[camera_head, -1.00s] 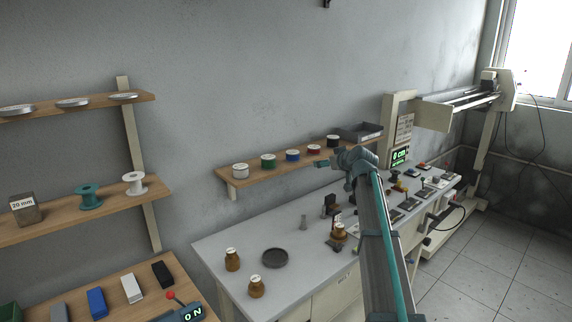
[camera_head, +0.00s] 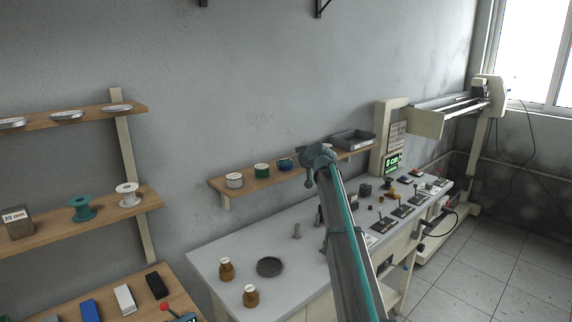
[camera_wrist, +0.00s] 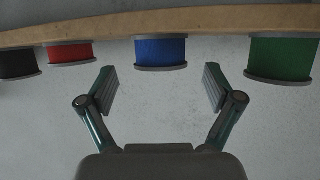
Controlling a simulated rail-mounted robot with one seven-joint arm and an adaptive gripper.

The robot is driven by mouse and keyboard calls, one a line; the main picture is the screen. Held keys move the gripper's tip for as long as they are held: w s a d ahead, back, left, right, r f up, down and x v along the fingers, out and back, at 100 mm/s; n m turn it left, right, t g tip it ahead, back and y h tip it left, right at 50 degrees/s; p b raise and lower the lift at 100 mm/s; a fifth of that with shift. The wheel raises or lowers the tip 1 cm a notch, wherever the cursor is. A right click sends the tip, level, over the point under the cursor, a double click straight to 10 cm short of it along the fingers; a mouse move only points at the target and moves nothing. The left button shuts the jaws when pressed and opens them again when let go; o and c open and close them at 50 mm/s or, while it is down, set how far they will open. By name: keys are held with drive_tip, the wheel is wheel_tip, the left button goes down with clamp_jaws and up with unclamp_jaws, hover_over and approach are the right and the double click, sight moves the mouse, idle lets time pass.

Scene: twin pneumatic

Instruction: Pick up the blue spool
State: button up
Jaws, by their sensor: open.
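The blue spool (camera_head: 285,163) stands on the wooden wall shelf, between the green spool (camera_head: 262,168) and my wrist in the head view. In the wrist view the picture is turned over, and the blue spool (camera_wrist: 161,50) shows against the shelf, roughly centred ahead of the gap between my fingers. My gripper (camera_wrist: 159,77) is open and empty, with a finger to each side of the blue spool's line. The fingers appear short of the spool, not around it. In the head view my wrist hides most of the gripper.
The red spool (camera_wrist: 70,53) and black spool (camera_wrist: 18,63) stand on one side of the blue one, the green spool (camera_wrist: 282,59) on the other. A white spool (camera_head: 234,180) and grey tray (camera_head: 353,140) share the shelf (camera_head: 255,184). The bench (camera_head: 215,250) lies below.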

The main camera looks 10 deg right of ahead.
drive_tip(key=x, duration=0.3)
drive_tip(key=shift+w+a+p, duration=0.15)
drive_tip(key=shift+p, duration=0.25)
drive_tip(key=c, duration=1.3)
drive_tip(key=shift+r, duration=0.2)
drive_tip(key=shift+c, duration=0.2)
